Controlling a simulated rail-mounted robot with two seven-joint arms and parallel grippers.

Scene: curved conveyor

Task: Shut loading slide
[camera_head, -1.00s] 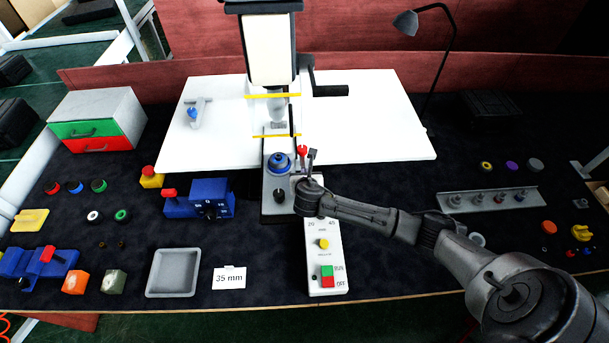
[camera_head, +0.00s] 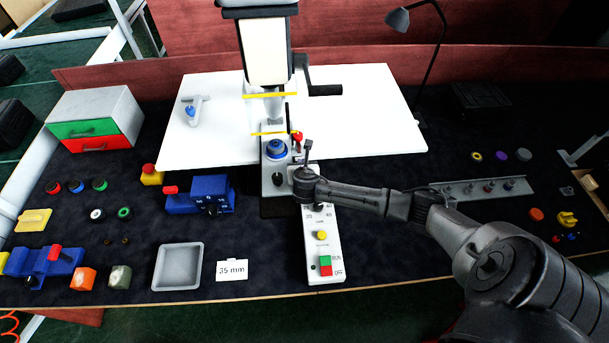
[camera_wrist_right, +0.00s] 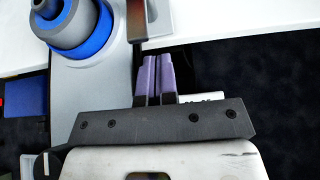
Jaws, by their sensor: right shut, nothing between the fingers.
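No part is labelled as the loading slide, and I cannot tell which piece it is or how far open it stands. The upright machine has a grey base (camera_head: 270,187) with a blue knob (camera_head: 276,149), a black knob and a red-tipped lever (camera_head: 297,137). My right gripper (camera_head: 309,147) is at the right side of this base, close to the lever. In the right wrist view its purple fingers (camera_wrist_right: 155,78) are together and empty. A dark brownish bar (camera_wrist_right: 137,20) stands just ahead of them; contact is unclear. The blue-grey knob (camera_wrist_right: 76,28) is to their left. My left gripper is out of view.
A control panel (camera_head: 322,247) with yellow, green and red buttons lies below the gripper. A white board (camera_head: 370,120) is behind. A blue device (camera_head: 200,194) and a grey tray (camera_head: 177,267) are left. A connector rail (camera_head: 470,189) is right, beyond my arm.

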